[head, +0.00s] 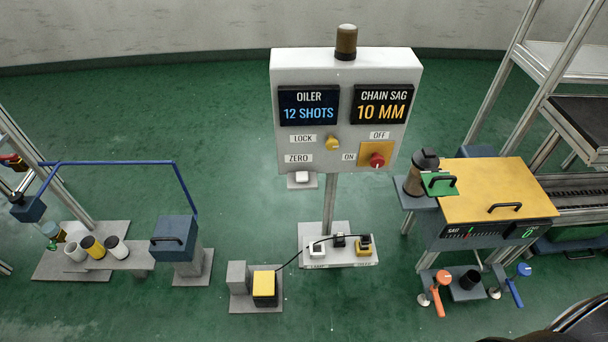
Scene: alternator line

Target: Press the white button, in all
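The panel's displays read OILER 12 SHOTS (309,105) and CHAIN SAG 10 MM (382,104). Neither of my grippers shows in the head view, and nothing is seen touching the button.
Below the panel, a low plate (308,232) holds small switches, with a yellow-topped box (265,284) to its left. A yellow-topped machine (490,185) stands right. A blue-grey box (174,238), a blue rail (110,163) and cups (92,247) stand left. Green floor (235,200) is clear between.

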